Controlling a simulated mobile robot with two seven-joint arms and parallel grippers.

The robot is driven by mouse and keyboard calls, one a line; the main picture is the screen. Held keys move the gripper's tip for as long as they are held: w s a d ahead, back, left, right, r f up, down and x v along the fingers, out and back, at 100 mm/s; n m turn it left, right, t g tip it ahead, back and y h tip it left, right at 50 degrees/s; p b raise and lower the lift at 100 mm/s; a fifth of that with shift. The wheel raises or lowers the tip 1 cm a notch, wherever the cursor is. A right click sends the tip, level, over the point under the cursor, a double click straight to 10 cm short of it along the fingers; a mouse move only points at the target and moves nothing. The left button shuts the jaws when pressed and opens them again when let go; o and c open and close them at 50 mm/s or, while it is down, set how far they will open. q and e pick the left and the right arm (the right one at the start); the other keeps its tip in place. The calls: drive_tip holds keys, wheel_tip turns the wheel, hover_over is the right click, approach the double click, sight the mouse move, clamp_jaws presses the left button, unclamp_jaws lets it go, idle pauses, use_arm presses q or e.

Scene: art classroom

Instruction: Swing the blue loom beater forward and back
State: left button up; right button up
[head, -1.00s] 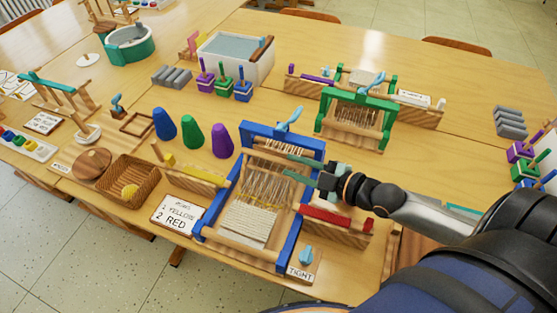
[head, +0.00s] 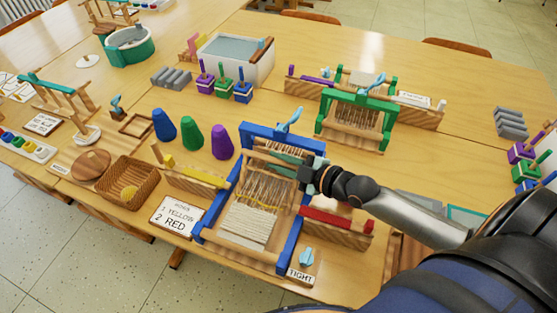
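The blue loom (head: 286,246) stands on the near table, with blue side rails and a blue top frame. Wooden bars cross its upper part above pale warp threads, and a woven cream patch lies toward its front. I cannot clearly tell which bar is the beater. My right gripper (head: 285,160) reaches in from the right over the upper part of the loom, its teal fingers among the wooden bars just below the blue top frame. The bars and frame partly hide the fingertips, so I cannot tell whether they are closed on a bar. My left gripper is out of view.
A red shuttle (head: 325,217) on a wooden holder lies right of the loom, and a yellow one (head: 203,176) lies left. A sign card (head: 178,216) and a "TIGHT" knob (head: 306,258) sit near the front edge. Cones and a green loom (head: 362,98) stand behind.

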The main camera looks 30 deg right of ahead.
clamp_jaws()
idle(1.0)
drive_tip(key=s+a+r+n+p, duration=0.1)
drive_tip(key=p, duration=0.1)
drive_tip(key=shift+s+a+r+t+h+p, duration=0.1)
drive_tip(key=shift+a+r+t+h+p, duration=0.05)
drive_tip(key=shift+t+h+p, duration=0.15)
drive_tip(key=shift+s+a+r+n+t+p, duration=0.25)
drive_tip(key=shift+s+a+n+t+p, duration=0.3)
drive_tip(key=shift+s+a+n, duration=0.45)
drive_tip(key=shift+s+a+r+n+t+p, duration=0.25)
drive_tip(key=shift+s+a+n+t, duration=0.5)
drive_tip(key=shift+a+n, duration=0.4)
